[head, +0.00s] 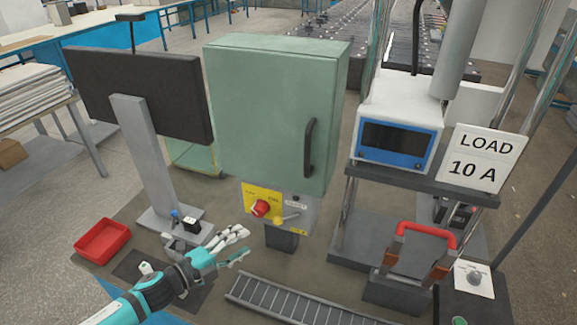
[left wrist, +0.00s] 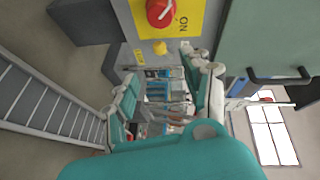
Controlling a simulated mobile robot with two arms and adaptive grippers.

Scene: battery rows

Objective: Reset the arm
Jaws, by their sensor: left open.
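My left gripper (head: 243,242) is open and empty. It is low in front of the green cabinet, left of the switch panel (head: 308,209) below that cabinet. The fingers look apart from the panel. My right gripper is not in view.
The green cabinet (head: 262,115) with a black handle stands centrally. A dark monitor (head: 140,90) and red tray (head: 102,241) are left. A roller track (head: 300,303) lies in front. The LOAD 10 A unit (head: 400,125) and a red-handled device (head: 425,232) are right.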

